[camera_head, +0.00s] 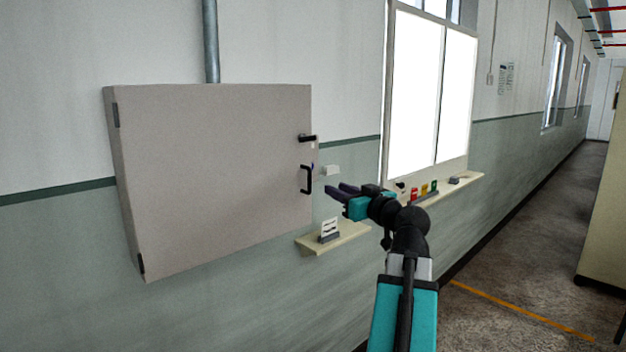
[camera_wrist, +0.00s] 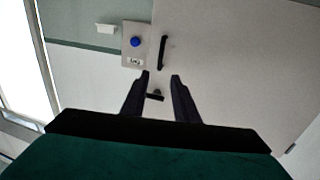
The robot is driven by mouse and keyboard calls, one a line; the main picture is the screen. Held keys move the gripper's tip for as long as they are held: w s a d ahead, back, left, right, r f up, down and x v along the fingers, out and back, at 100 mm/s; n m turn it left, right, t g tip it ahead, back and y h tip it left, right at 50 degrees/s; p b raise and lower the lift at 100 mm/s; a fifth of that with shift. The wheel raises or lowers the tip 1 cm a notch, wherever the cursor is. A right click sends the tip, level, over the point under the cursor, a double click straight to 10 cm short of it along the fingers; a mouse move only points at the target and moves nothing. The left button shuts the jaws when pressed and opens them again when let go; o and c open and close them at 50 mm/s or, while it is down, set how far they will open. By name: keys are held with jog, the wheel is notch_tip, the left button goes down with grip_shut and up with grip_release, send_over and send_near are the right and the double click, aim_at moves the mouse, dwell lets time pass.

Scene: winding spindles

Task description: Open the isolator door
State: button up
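The isolator door (camera_head: 210,180) is the grey front of a wall box and looks shut, with hinges on its left edge. Near its right edge are a black turn handle (camera_head: 307,138) and, below it, a black upright pull handle (camera_head: 306,180). My gripper (camera_head: 333,190) is to the right of the pull handle, fingers pointing left, apart from it. In the wrist view, which looks upside down, my gripper (camera_wrist: 161,75) is open and empty. The pull handle (camera_wrist: 163,52) shows beyond the fingertips, and the turn handle (camera_wrist: 155,95) shows between the fingers.
A small panel with a blue button (camera_wrist: 135,42) sits beside the door. A small shelf (camera_head: 345,238) with a white-and-grey item is below the box's right side. A window sill (camera_head: 462,187) with coloured items lies farther right. Floor to the right is clear.

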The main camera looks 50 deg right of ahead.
jog(key=shift+w, duration=0.15)
jog(key=p+x, duration=0.4)
jog(key=x, duration=0.9)
jog(key=shift+w, duration=0.25)
grip_shut()
